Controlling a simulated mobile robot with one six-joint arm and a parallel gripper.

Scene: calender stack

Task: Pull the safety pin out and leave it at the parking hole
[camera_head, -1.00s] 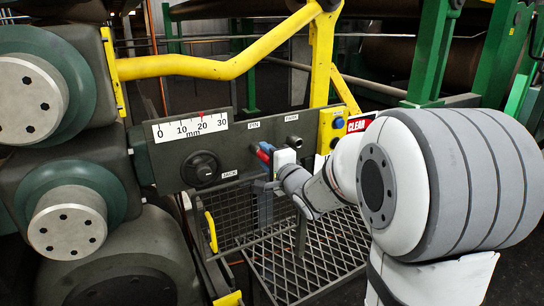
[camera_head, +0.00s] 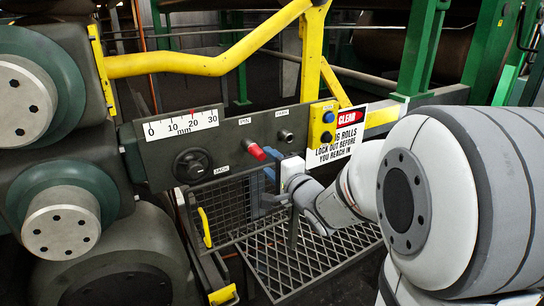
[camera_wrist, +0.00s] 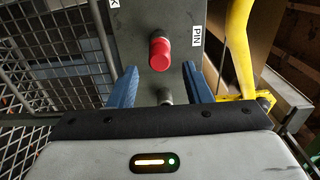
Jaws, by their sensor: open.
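The safety pin's red handle (camera_head: 256,152) sticks out of the dark panel (camera_head: 226,138) below the PIN label. It also shows in the wrist view (camera_wrist: 160,52), beside the PIN label (camera_wrist: 195,36). The parking hole (camera_head: 286,136) is a short grey tube right of the pin, under a second label. A grey round end (camera_wrist: 166,97) between the fingers in the wrist view looks like this tube, partly hidden by the gripper body. My gripper (camera_head: 266,182) is open and empty, below the pin in the head view. Its blue fingers (camera_wrist: 160,82) are apart and do not touch the red handle.
A black knob (camera_head: 193,165) and a millimetre scale (camera_head: 182,126) are on the panel's left. A yellow button box (camera_head: 323,127) and warning sign (camera_head: 337,138) stand right. A mesh guard (camera_head: 238,208) and grating (camera_head: 300,262) lie below. Large rolls (camera_head: 62,222) fill the left.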

